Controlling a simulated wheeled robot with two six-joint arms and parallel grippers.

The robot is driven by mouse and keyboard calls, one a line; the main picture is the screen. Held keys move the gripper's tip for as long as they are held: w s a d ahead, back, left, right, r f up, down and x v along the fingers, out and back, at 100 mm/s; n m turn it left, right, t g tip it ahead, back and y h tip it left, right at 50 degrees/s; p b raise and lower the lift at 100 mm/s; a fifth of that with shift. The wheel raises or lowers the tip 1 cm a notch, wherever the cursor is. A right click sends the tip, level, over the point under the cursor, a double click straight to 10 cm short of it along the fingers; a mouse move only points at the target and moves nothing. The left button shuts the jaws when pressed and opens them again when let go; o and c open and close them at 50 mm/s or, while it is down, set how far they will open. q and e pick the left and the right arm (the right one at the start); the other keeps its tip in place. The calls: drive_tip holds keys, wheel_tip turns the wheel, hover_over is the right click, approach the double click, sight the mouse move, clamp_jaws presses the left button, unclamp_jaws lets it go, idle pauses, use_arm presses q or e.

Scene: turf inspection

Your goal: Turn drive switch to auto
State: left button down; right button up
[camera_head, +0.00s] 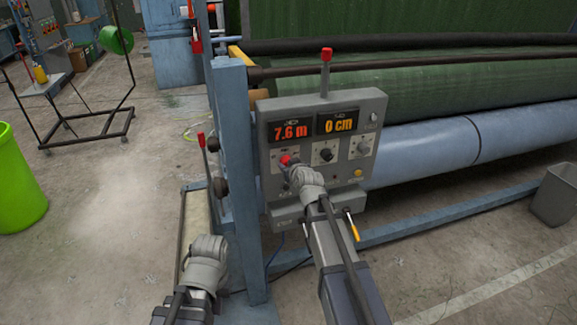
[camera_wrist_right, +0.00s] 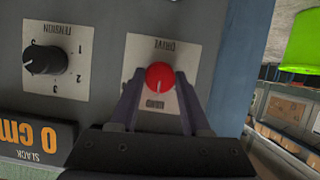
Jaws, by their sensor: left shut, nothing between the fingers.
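The drive switch is a red round knob (camera_head: 285,160) on the left of the grey control box (camera_head: 372,108). In the right wrist view the knob (camera_wrist_right: 159,75) sits on a white plate marked DRIVE, which appears upside down. A pale mark on the knob's lower edge faces a small word I cannot read surely. My right gripper (camera_head: 291,170) is at the knob; in the wrist view its two fingers (camera_wrist_right: 160,80) flank the knob closely. Whether they touch it is unclear. My left gripper (camera_head: 208,243) is shut and empty, low and left of the box.
A black tension knob (camera_wrist_right: 45,60) is beside the drive plate. Red displays read 7.6 m (camera_head: 291,131) and 0 cm (camera_head: 339,123). A red-topped lever (camera_head: 326,75) rises behind the box. A blue post (camera_head: 238,150) stands left of it. Green turf (camera_head: 420,85) lies behind.

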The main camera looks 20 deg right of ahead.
clamp_jaws()
idle(0.3)
drive_tip(key=shift+d+f+m+t+y+b, duration=0.1)
drive_tip(key=shift+d+m+t+y+b, duration=0.1)
drive_tip(key=shift+m+y+b, duration=1.45)
drive_tip(key=shift+d+f+m+t+y+b, duration=0.1)
drive_tip(key=shift+m+t+y+b, duration=0.2)
drive_tip(key=shift+m+y, duration=1.5)
drive_tip(key=shift+m+h, duration=0.65)
drive_tip(key=shift+m, duration=0.1)
drive_tip(key=o, duration=0.5)
unclamp_jaws()
drive_tip(key=shift+r, duration=0.1)
